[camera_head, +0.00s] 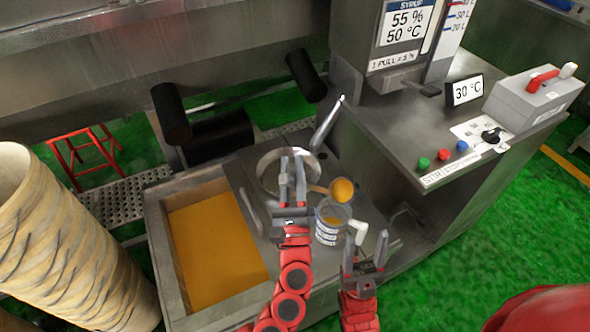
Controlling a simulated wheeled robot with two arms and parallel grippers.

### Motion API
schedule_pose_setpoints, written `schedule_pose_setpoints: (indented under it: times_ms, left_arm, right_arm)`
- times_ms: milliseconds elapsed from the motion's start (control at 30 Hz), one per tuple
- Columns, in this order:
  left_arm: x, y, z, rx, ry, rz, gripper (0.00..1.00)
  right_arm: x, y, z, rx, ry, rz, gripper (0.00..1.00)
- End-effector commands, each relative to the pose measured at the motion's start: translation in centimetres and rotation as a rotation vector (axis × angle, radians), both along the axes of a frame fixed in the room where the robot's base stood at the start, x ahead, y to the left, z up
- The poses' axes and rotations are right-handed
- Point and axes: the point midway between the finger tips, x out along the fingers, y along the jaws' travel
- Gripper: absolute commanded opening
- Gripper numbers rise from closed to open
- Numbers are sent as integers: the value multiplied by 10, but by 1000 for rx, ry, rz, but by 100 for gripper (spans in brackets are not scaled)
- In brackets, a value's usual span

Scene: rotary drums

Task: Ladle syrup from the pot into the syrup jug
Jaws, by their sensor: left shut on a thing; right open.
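My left gripper (292,170) is in front of the round metal pot (265,168) and is shut on the ladle's handle, most of which the fingers hide. The ladle's bowl (342,189) sticks out to the right of the fingers and shows orange syrup. It appears just above and behind the syrup jug (328,237), a clear jug with a blue-and-white label and a pale handle on its right. Orange shows inside the jug near its top. The pot's inside is partly hidden by my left gripper.
An orange-filled metal tray (160,235) lies left of the pot. A grey handle-like bar (327,123) rises behind the pot. The control console (430,150) with buttons stands at right. A ribbed drum (70,245) stands at far left, and a red stool (85,150) behind.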

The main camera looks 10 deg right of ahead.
Motion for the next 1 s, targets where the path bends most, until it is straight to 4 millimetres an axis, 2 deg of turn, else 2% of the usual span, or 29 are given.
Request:
schedule_pose_setpoints:
  times_ms: [33, 1000]
  left_arm:
    - [-1, 1, -4, -7, -6, 0, 0]
    - [-14, 17, -25, -115, -93, 0, 0]
  right_arm:
    - [0, 0, -7, 0, 0, 0, 57]
    - [0, 0, -71, 0, 0, 0, 57]
